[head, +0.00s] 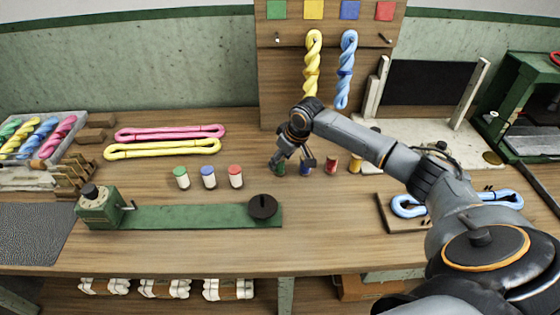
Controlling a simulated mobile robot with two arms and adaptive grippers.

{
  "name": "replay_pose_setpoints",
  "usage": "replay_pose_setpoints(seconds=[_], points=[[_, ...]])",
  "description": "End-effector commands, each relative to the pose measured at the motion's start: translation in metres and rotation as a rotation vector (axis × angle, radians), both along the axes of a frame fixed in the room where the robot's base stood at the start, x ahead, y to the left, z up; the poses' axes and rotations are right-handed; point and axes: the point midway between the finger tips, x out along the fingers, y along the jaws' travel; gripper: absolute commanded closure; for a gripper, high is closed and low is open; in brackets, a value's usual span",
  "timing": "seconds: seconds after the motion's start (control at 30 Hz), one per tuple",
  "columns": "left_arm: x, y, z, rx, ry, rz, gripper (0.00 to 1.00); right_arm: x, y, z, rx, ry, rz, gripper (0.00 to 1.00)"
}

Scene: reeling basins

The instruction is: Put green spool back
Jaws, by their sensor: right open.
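My right gripper (292,163) is open, its fingers pointing down at the left end of a row of coloured spools. A dark green spool (281,169) shows there at the left finger, largely hidden by the gripper. I cannot tell whether the fingers touch it. A blue spool (306,169), partly behind the right finger, a red spool (331,166) and a yellow spool (355,164) stand to its right. Further left stand white spools with a green top (181,178), a blue top (208,178) and a red top (235,177). My left gripper is out of view.
A green winder (98,206) with a long base and dark disc (262,206) lies in front. Pink (170,132) and yellow (162,150) skeins lie behind left. Yellow (312,62) and blue (346,70) skeins hang on a board. A blue skein (410,207) lies right, near my arm.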

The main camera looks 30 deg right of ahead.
Motion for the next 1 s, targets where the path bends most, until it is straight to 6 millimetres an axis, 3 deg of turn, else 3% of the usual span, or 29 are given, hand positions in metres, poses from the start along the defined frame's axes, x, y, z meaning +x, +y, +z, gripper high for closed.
replay_pose_setpoints(seconds=[0.3, 0.5, 1.0], points=[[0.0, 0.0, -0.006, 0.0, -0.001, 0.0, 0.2, -0.025, -0.007, 0.062, -0.003, -0.003, 0.001, 0.45], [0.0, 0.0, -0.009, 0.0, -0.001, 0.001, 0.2, -0.036, -0.009, 0.089, -0.001, -0.001, 0.0, 0.45], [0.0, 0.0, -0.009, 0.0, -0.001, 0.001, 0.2, -0.04, -0.009, 0.098, 0.0, 0.0, -0.001, 0.45]])
